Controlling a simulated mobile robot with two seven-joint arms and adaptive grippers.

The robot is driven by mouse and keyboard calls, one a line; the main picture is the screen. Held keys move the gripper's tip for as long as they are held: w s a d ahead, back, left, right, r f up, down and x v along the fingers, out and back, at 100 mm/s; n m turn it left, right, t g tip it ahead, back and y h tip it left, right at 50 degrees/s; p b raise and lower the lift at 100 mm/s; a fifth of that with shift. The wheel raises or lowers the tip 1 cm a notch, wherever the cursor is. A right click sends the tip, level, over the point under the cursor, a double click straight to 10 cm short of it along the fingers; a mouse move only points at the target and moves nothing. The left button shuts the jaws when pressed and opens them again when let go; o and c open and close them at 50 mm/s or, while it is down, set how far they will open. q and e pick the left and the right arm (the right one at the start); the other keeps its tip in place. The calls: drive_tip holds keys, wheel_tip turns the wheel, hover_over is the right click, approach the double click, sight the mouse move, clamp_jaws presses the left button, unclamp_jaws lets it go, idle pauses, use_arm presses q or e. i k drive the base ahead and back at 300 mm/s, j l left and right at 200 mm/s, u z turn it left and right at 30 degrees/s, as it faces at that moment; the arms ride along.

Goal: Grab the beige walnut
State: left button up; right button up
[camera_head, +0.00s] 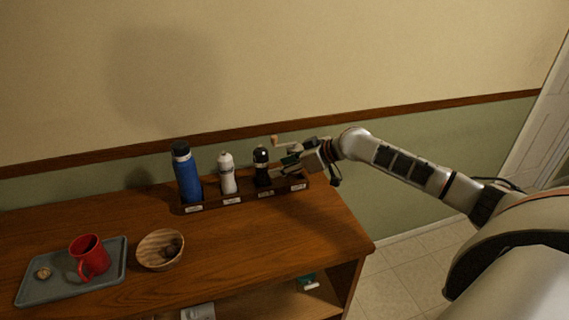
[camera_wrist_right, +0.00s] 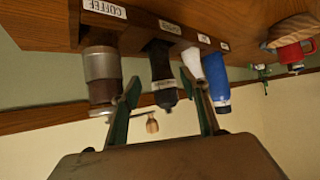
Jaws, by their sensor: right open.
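A small beige-brown round thing, which looks like the walnut (camera_head: 43,272), lies on the left part of a grey tray (camera_head: 70,296). My right gripper (camera_head: 289,163) is open, far from the tray, at the right end of the bottle rack. In the right wrist view, which is upside down, its two fingers (camera_wrist_right: 165,108) are spread, with a dark mill (camera_wrist_right: 161,72) showing between them. I see nothing held. The walnut cannot be made out in the wrist view. My left gripper is not identifiable.
A wooden bowl (camera_head: 150,240) with dark round things sits right of the tray. A labelled wooden rack (camera_head: 211,203) holds a blue bottle (camera_head: 187,174), a white shaker (camera_head: 227,174), the dark mill and a metal grinder (camera_wrist_right: 102,70). The counter front right is clear.

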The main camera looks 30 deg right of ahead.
sight(44, 273)
drive_tip(key=k, duration=1.05)
